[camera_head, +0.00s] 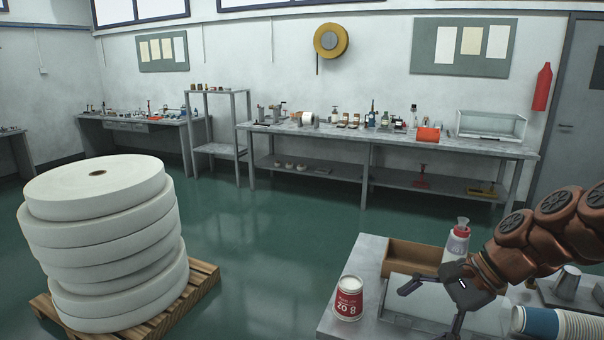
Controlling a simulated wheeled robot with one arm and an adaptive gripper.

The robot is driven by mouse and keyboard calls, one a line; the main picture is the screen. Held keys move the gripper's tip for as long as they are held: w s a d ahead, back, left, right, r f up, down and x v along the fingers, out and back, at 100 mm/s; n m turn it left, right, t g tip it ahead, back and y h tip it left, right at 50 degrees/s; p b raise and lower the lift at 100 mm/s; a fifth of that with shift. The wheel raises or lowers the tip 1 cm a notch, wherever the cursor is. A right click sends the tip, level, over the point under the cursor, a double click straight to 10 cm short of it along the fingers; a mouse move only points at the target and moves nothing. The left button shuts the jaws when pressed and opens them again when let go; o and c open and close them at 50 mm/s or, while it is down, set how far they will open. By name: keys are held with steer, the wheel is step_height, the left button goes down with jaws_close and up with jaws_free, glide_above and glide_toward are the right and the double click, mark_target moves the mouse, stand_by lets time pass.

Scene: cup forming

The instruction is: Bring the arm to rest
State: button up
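My gripper (432,309) is at the lower right, on the end of my copper-coloured arm. Its two dark fingers are spread apart with nothing seen between them, so it is open. It hangs over the grey work table (368,262), in front of a pale clear-sided box or panel (408,305). A red and white paper cup (348,299) stands near the table's left edge, left of the gripper and apart from it; its printed label looks upside down. The lower finger runs close to the bottom of the picture. Part of the table is hidden behind the arm.
A brown open tray (408,259) and a white bottle (457,243) stand behind the gripper. Stacked cups (575,325) lie at the lower right. White paper rolls (105,240) stand on a pallet (195,289) at left. A long bench (390,149) lines the back wall; green floor between is clear.

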steer(key=s+a+f+n+g+h+b, duration=0.1)
steer(key=s+f+n+h, duration=0.3)
steer(key=s, duration=0.7)
steer(key=s+a+f+n+g+h+b, duration=0.1)
steer(key=s+f+n+h, duration=0.3)
steer(key=s+f+n, duration=0.5)
steer(key=s+g+b, duration=0.1)
steer(key=s, duration=0.1)
steer(key=shift+s+a+f+g+b, duration=0.3)
steer(key=shift+b, duration=0.05)
